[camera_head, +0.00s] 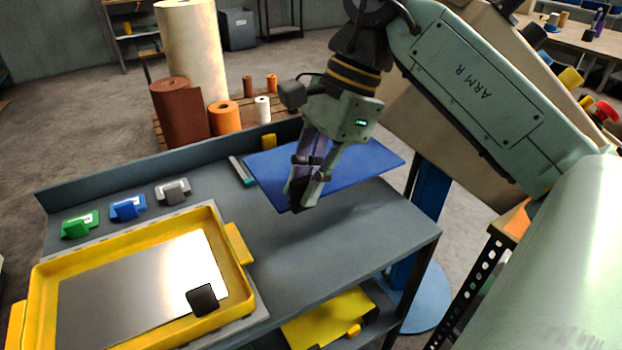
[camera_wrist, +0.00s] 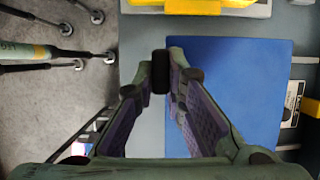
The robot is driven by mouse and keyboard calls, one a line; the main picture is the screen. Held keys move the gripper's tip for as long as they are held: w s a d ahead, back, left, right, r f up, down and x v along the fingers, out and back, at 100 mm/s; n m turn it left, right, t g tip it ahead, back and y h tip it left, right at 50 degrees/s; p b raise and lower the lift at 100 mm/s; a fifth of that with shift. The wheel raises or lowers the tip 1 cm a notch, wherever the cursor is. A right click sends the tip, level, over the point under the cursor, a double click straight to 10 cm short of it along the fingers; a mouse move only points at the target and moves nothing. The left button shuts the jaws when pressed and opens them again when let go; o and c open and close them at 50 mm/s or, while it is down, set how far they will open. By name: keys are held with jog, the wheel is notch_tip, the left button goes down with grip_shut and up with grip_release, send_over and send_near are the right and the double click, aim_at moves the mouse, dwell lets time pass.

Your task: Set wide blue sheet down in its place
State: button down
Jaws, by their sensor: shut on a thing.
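The wide blue sheet (camera_head: 370,162) is flat and roughly level over the far right part of the grey bench. My gripper (camera_head: 300,192) is at its near left edge, fingers pointing down, shut on it. A shadow on the bench suggests the sheet is a little above the top, but the gap is hard to judge. In the wrist view the sheet (camera_wrist: 225,95) extends to the right of my gripper (camera_wrist: 160,72). A dark piece shows between the fingertips; the exact grip on the edge is partly hidden by the fingers.
A yellow tray (camera_head: 235,300) with a shiny metal plate (camera_head: 140,285) stands on the bench's left. Green (camera_head: 80,224), blue (camera_head: 128,207) and grey (camera_head: 173,191) small blocks line the back. A raised rim (camera_head: 150,170) runs behind. The bench (camera_head: 330,260) is clear in front of the sheet.

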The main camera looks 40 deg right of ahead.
notch_tip(320, 180, down, 11)
jog(key=b, duration=0.9)
jog(key=shift+r, duration=0.1)
jog(key=shift+f+b, duration=0.55)
jog(key=shift+f, duration=0.05)
dwell(0.5)
jog(key=c, duration=1.6)
grip_release()
jog(key=shift+o, duration=0.2)
jog(key=v, duration=0.7)
jog(key=shift+r, duration=0.25)
jog(key=shift+s+d, duration=0.1)
